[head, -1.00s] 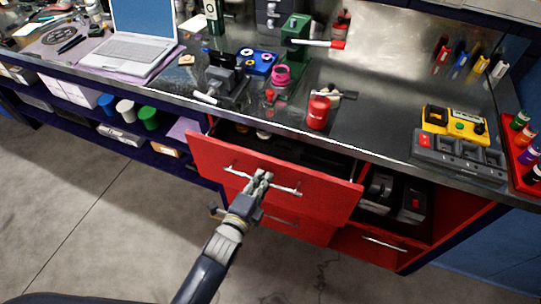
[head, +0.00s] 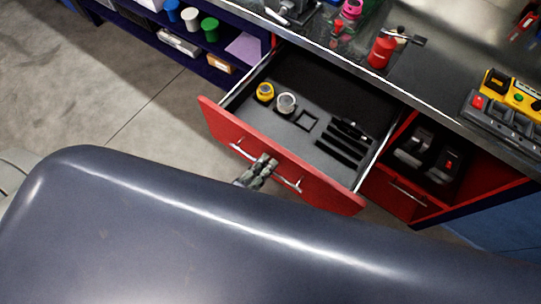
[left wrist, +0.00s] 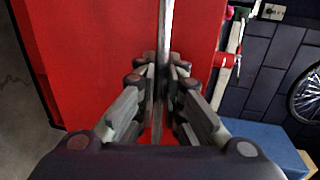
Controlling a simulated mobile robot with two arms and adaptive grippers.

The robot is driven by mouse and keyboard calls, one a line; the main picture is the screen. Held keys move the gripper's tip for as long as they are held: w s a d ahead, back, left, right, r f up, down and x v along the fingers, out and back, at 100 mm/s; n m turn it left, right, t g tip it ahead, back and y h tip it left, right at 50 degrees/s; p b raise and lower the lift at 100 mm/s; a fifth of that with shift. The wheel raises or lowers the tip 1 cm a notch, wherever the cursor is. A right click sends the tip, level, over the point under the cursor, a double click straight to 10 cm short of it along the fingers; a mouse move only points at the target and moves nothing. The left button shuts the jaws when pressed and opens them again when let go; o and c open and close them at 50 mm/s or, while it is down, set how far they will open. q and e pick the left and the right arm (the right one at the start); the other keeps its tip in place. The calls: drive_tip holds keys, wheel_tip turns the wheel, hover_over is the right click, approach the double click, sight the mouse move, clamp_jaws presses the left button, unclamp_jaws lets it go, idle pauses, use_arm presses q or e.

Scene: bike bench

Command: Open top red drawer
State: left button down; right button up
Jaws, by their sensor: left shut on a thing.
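The top red drawer (head: 218,121) is pulled well out from under the bench in the head view. Its dark inside shows a yellow-topped round item (head: 265,91), a silver-grey round item (head: 286,103) and several dark slots. My left gripper (head: 268,163) is at the middle of the drawer's bar handle (head: 291,184). In the left wrist view the fingers (left wrist: 160,88) are closed around the silver handle bar (left wrist: 165,30), in front of the red drawer face (left wrist: 90,50). My dark arm link covers the lower part of the head view. My right gripper is not in view.
A red can (head: 381,52) stands on the bench top. A yellow and grey box (head: 510,95) sits at the right. An open red compartment (head: 459,196) holds dark items right of the drawer. A lower shelf (head: 205,68) is at the upper left, above clear grey floor.

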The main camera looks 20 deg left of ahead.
use_arm(q)
drive_tip(key=shift+s+a, duration=0.25)
drive_tip(key=shift+s, duration=0.4)
drive_tip(key=c, duration=1.7)
unclamp_jaws()
drive_tip(key=shift+s, duration=0.1)
drive_tip(key=v, duration=1.1)
drive_tip(key=shift+s+a, duration=0.15)
drive_tip(key=shift+s, duration=0.25)
drive_tip(key=shift+r, duration=0.1)
